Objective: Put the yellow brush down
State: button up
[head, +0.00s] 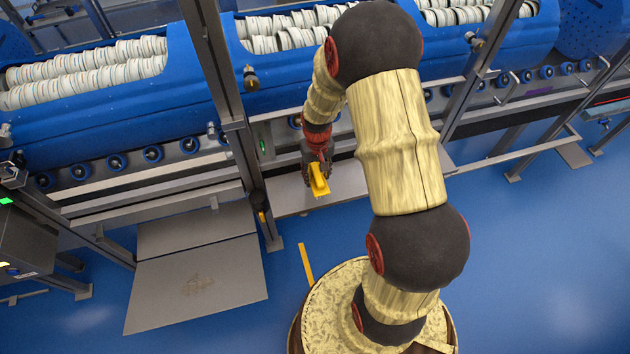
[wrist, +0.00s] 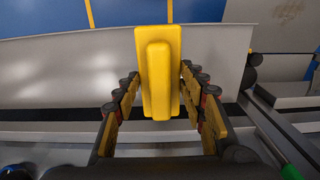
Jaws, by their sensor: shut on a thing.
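The yellow brush (wrist: 160,75) is a yellow block with a raised back, seen between the two fingers of my gripper (wrist: 160,105) in the wrist view. My gripper is shut on it. In the head view the yellow brush (head: 319,180) hangs below the end of my gripper (head: 315,165), over or near the grey metal plate (head: 345,185) beside the conveyor. I cannot tell whether the brush touches the plate.
Blue tub carriers (head: 110,105) filled with stacked white discs line the back. A steel post (head: 225,100) stands left of my gripper. A grey sloped panel (head: 195,285) lies to the left. The blue floor (head: 540,260) at right is clear.

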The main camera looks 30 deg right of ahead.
aim_at(315, 174)
jog(key=shift+w+d+f, duration=0.25)
jog(key=shift+w+f, duration=0.7)
jog(key=shift+f, duration=0.25)
jog(key=shift+f+b, duration=0.9)
jog(key=shift+f, duration=0.55)
jog(key=shift+f, duration=0.15)
jog(key=o, duration=1)
